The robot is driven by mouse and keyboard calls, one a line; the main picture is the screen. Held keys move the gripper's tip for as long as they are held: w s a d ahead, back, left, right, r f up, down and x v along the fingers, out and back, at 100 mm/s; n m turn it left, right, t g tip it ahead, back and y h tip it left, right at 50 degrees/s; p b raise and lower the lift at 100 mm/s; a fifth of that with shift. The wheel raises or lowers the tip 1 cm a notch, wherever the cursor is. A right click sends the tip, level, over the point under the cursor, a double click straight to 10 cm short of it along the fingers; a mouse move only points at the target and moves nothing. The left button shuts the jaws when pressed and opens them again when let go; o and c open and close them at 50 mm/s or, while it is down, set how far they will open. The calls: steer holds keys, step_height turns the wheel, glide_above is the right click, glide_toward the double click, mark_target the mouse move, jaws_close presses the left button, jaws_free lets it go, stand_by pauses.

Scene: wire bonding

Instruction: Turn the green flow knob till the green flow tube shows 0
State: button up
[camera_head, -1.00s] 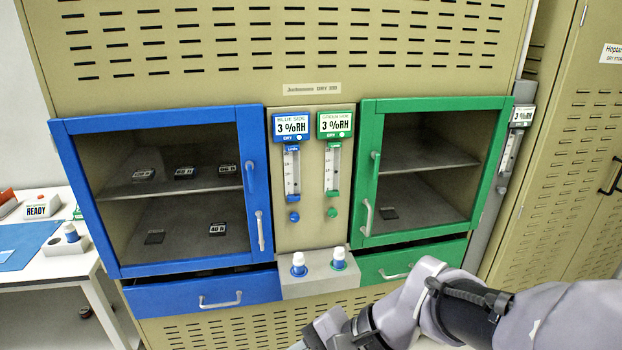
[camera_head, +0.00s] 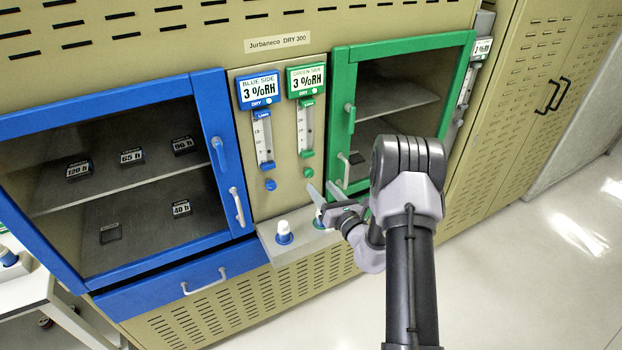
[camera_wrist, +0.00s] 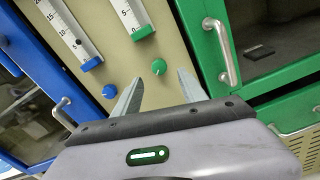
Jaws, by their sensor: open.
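The green flow knob (camera_head: 308,172) is a small round knob on the beige panel below the green flow tube (camera_head: 305,128). In the wrist view the knob (camera_wrist: 159,67) lies ahead of my gripper (camera_wrist: 155,85), between the lines of its two fingertips and apart from them. My gripper (camera_head: 322,190) is open and empty, just below and right of the knob in the head view. The tube's lower end, with a 0 and 5 marked, shows in the wrist view (camera_wrist: 130,15). I cannot make out the float in the green tube.
The blue flow knob (camera_head: 270,184) and blue flow tube (camera_head: 263,140) are close on the left. The green door handle (camera_wrist: 228,52) stands out on the right. A ledge with a blue-based white-capped bottle (camera_head: 284,232) is below the panel.

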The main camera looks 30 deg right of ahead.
mark_target(310, 175)
steer(key=w, duration=0.6)
steer(key=shift+w+a+b, duration=0.15)
steer(key=shift+w+b, duration=0.1)
steer(key=shift+b, duration=0.15)
steer(key=shift+c, duration=0.3)
jaws_close()
